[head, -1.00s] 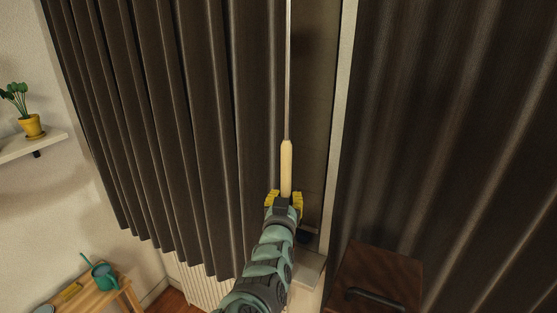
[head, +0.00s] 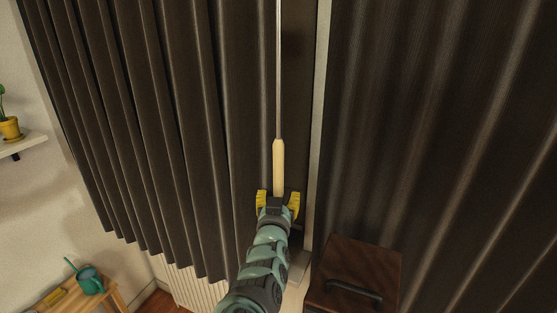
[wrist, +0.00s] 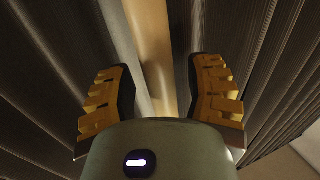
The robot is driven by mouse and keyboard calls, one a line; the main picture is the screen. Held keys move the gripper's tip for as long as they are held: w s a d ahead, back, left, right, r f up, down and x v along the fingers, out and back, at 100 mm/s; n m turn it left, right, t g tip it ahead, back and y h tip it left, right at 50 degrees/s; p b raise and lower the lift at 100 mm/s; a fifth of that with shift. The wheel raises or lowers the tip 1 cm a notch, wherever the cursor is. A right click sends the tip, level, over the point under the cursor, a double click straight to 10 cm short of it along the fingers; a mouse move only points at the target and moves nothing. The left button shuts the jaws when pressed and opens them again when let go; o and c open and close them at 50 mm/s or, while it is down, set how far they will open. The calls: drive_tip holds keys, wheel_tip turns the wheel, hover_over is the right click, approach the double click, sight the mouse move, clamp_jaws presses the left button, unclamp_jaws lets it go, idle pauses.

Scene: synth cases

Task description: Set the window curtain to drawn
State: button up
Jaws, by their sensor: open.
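The dark brown pleated curtain (head: 150,120) hangs in two panels. The left panel's edge is near a narrow dark gap (head: 297,100), with a pale upright strip (head: 318,130) on its right, then the right panel (head: 430,130). A thin rod with a pale wooden handle (head: 278,168) hangs along the left panel's edge. My gripper (head: 278,203) is open at the handle's lower end.
A dark wooden box-like piece with a black handle (head: 355,280) stands at lower right. A white radiator (head: 190,285) is under the left panel. At left are a small table with a teal watering can (head: 90,281) and a shelf with a potted plant (head: 9,128).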

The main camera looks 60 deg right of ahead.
drive_tip(key=shift+a, duration=0.1)
idle(0.3)
drive_tip(key=v, duration=1.1)
drive_tip(key=shift+s+a, duration=0.2)
drive_tip(key=shift+a, duration=0.15)
idle(0.7)
